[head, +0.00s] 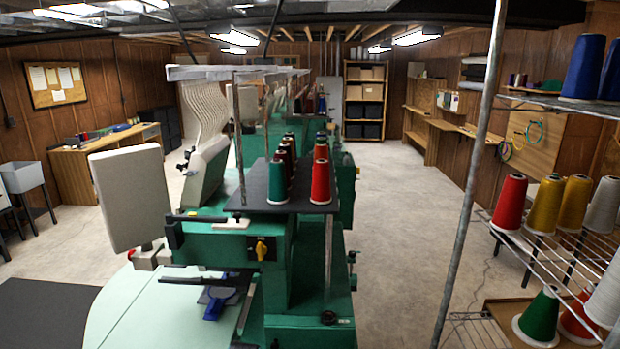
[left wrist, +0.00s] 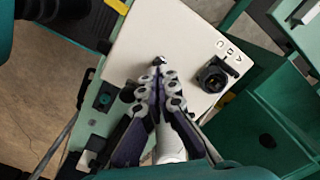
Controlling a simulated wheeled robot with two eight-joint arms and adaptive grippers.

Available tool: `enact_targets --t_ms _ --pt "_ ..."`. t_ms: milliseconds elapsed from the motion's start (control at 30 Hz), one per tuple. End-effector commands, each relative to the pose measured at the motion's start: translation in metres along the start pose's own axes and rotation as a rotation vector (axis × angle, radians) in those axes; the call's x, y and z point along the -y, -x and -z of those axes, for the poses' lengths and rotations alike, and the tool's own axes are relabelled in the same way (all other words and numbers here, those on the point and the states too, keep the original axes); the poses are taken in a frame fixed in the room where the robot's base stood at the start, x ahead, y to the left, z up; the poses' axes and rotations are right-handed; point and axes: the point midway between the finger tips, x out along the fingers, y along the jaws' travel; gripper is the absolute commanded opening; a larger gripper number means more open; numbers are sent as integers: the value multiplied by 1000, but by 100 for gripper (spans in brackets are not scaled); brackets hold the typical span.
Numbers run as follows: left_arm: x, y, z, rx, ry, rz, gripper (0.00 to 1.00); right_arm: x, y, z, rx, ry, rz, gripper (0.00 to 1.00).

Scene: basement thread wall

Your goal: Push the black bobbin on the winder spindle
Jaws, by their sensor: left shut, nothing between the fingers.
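My left gripper (left wrist: 158,76) shows in the left wrist view with its two fingers closed together and nothing between them. Its tips are over a pale panel (left wrist: 185,35). A small dark and silvery piece (left wrist: 159,61) lies right at the tips; I cannot tell whether it is the spindle or whether they touch it. A round black piece (left wrist: 213,78) sits on the panel to the right of the fingers, apart from them, near some letters; I cannot tell if it is the black bobbin. My right gripper is in neither view. No bobbin can be made out in the head view.
A green embroidery machine (head: 305,255) carries thread cones on a dark rack. A wire shelf (head: 545,255) with more cones and a metal post (head: 470,170) stand at the right. The concrete floor (head: 395,215) between them is clear. Green walls border the panel in the wrist view.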

Motion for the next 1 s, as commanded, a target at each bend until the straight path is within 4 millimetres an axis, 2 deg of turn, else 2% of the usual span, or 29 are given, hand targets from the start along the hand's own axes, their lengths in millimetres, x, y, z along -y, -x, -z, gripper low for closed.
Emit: enact_targets --t_ms 367,833,1000 --pt "0 -1 0 0 0 0 0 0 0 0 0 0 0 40" --pt "0 -12 0 0 0 0 0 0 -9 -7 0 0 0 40" --pt "0 -7 0 0 0 0 0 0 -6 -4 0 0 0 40"
